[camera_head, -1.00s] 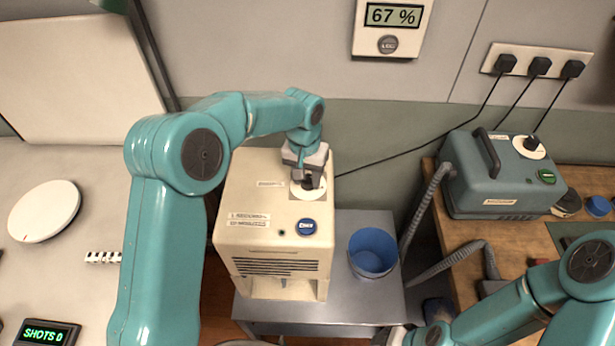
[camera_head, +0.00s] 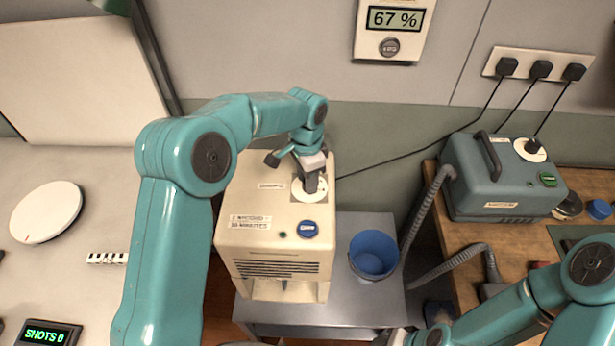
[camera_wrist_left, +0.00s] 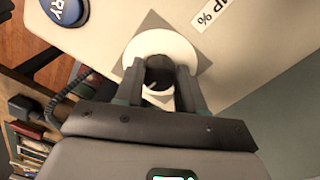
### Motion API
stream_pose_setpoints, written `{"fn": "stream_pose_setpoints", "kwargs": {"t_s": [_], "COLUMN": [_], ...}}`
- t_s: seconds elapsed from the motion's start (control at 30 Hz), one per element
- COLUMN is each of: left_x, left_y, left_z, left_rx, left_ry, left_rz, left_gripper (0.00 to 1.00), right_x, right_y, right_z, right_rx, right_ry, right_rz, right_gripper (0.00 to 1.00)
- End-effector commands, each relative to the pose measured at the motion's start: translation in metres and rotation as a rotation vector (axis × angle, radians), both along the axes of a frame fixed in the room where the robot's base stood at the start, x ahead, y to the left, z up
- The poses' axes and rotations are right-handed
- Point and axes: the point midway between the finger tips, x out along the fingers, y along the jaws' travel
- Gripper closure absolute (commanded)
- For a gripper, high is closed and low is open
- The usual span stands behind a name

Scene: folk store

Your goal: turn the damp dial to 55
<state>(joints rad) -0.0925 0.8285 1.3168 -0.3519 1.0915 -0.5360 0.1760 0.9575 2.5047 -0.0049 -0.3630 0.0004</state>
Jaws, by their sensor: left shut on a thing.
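The damp dial, a dark knob on a white disc (camera_head: 297,190), sits on top of the cream dehumidifier box (camera_head: 262,215). In the left wrist view the dark knob (camera_wrist_left: 158,80) stands between my fingers, and the white disc (camera_wrist_left: 135,50) surrounds it on a grey square. My left gripper (camera_head: 311,186) is shut on the knob from above. The knob's pointer and scale are too small to read. A wall display (camera_head: 395,18) reads 67 %. My right gripper (camera_head: 395,338) is only partly seen at the bottom edge, and its jaws are unclear.
A blue button (camera_head: 307,229) and labels are on the box. A blue bucket (camera_head: 374,255) stands on the grey stand (camera_head: 350,312) beside it. A teal machine (camera_head: 500,178) with a hose sits on the wooden bench at right. A counter (camera_head: 105,200) lies at left.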

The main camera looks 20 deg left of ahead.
Motion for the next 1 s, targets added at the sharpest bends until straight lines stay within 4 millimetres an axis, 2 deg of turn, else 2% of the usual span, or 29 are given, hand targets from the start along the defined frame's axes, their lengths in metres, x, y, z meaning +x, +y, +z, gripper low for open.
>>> {"fn": "stream_pose_setpoints", "kwargs": {"t_s": [0.3,0.73,0.77,0.8,0.83,1.0], "left_x": [0.0012,0.001,0.001,0.0009,0.0008,0.0006], "left_y": [-0.0015,-0.0018,-0.0018,-0.0017,-0.0016,-0.0011], "left_z": [-0.0001,-0.0003,-0.0003,-0.0003,-0.0003,-0.0002], "left_rx": [-0.003,-0.004,-0.003,-0.003,-0.003,-0.001], "left_ry": [-0.004,-0.003,-0.003,-0.003,-0.003,-0.001], "left_rz": [-0.075,-0.081,-0.081,-0.081,-0.081,-0.08], "left_gripper": [0.92,0.92,0.51,0.38,0.36,0.36], "right_x": [0.0,0.0,0.0,0.0,0.0,0.0], "right_y": [0.0,0.0,0.0,0.0,0.0,0.0], "right_z": [0.0005,0.0005,0.0005,0.0005,0.0005,0.0005], "right_rx": [0.0,0.0,0.0,0.0,0.0,0.0], "right_ry": [0.0,0.0,0.0,0.0,0.0,0.0], "right_rz": [0.0,0.0,0.0,0.0,0.0,0.0], "right_gripper": [0.57,0.57,0.57,0.57,0.57,0.57]}}
